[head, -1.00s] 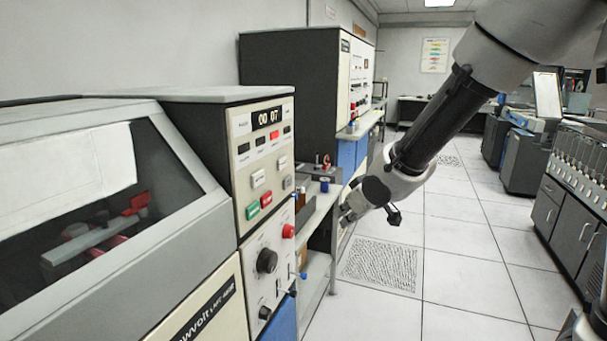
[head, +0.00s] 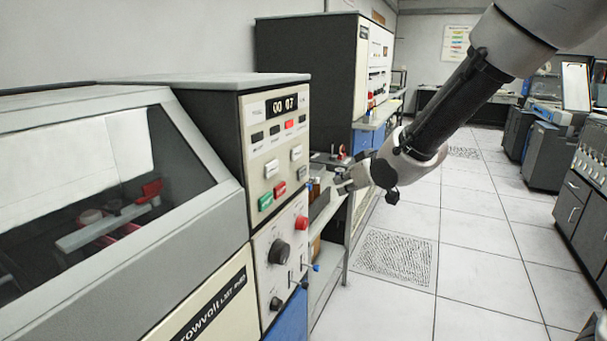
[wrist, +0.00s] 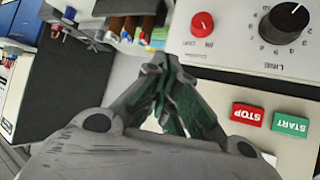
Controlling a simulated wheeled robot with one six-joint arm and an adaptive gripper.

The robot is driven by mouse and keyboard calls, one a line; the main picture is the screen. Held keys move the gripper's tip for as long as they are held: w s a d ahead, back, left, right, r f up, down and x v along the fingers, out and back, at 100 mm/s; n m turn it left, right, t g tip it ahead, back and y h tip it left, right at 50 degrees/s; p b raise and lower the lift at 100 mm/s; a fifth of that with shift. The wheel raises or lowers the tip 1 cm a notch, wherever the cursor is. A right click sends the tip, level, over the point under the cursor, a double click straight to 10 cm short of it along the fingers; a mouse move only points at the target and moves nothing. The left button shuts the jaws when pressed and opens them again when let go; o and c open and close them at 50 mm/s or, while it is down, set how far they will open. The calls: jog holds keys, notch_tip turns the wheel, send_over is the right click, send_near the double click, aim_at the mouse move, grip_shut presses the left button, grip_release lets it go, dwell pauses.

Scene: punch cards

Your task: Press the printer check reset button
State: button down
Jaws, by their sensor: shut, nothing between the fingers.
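The printer's control panel (head: 286,142) faces right in the head view, with a "00 07" display and one lit red lamp (head: 289,124). Below are pale buttons, an upper one (head: 297,152), a left one (head: 272,168) and a greyer one (head: 301,172); their labels are too small to read. A green START button (head: 265,202) and red STOP button (head: 280,188) sit lower; both show upside down in the wrist view. My gripper (head: 340,184) is shut and empty, in the air right of the panel.
A red round button (head: 302,223) and black dial (head: 278,251) are on the lower panel. A shelf with small items (head: 328,192) stands behind my gripper. The sloped printer cover (head: 200,215) is at left. The floor at right is clear.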

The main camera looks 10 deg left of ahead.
jog(key=w+a, duration=0.2)
jog(key=a, duration=0.4)
jog(key=shift+w+a, duration=0.15)
jog(key=shift+a, duration=0.1)
dwell(1.2)
jog(key=shift+w+a, duration=0.15)
jog(key=shift+a, duration=0.25)
jog(key=shift+w+a, duration=0.15)
jog(key=shift+a, duration=0.25)
dwell(0.6)
jog(key=shift+d, duration=0.1)
jog(key=shift+s+d, duration=0.3)
jog(key=shift+d, duration=0.4)
jog(key=d, duration=0.1)
jog(key=s+d, duration=0.1)
jog(key=d, duration=0.2)
jog(key=shift+s+d, duration=0.35)
